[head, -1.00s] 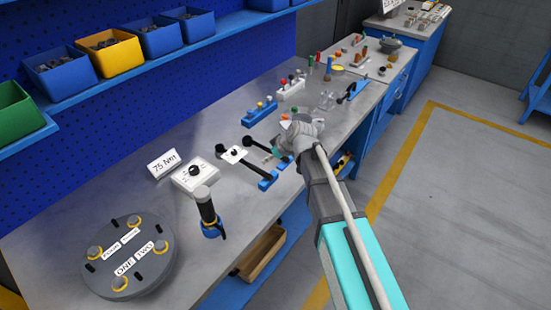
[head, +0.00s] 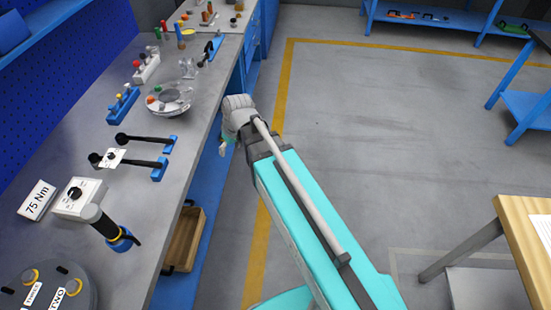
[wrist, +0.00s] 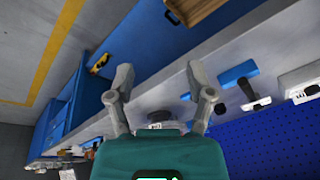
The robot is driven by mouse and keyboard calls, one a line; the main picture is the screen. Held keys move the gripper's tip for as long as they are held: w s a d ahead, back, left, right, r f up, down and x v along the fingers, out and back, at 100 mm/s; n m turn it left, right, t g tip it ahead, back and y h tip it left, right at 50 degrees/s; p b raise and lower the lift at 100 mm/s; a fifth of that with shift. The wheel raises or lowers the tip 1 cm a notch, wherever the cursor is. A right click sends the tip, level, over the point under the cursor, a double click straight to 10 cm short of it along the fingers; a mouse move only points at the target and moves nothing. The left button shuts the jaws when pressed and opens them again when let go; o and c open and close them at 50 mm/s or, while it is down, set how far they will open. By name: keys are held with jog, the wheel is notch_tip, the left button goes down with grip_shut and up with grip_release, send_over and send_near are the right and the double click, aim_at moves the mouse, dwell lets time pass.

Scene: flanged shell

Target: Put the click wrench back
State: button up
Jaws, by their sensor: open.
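Two black long-handled wrenches lie on the bench, the far one (head: 145,139) and the near one (head: 140,162). Their right ends are at blue rests (head: 168,144). The near one has a white plate with a black knob (head: 112,158). I cannot tell which is the click wrench. My gripper (head: 226,146) is beyond the bench's front edge, to the right of both and apart from them. In the wrist view my gripper (wrist: 158,82) is open, with nothing between its fingers. A flanged grey disc (head: 45,290) with bolts is at the lower left, partly cut off.
A white dial box (head: 78,198), a "75 Nm" sign (head: 38,200) and a black-handled tool with a blue ring (head: 108,228) stand nearby. A wooden bin (head: 184,240) is under the bench. The floor aisle is free.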

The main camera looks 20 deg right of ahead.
jog(key=s+d+m+g+h, duration=0.1)
jog(key=s+d+m, duration=0.4)
jog(key=d, duration=0.8)
jog(key=s+h, duration=0.1)
jog(key=s, duration=0.2)
jog(key=shift+f+g, duration=0.3)
jog(key=shift+a, duration=0.1)
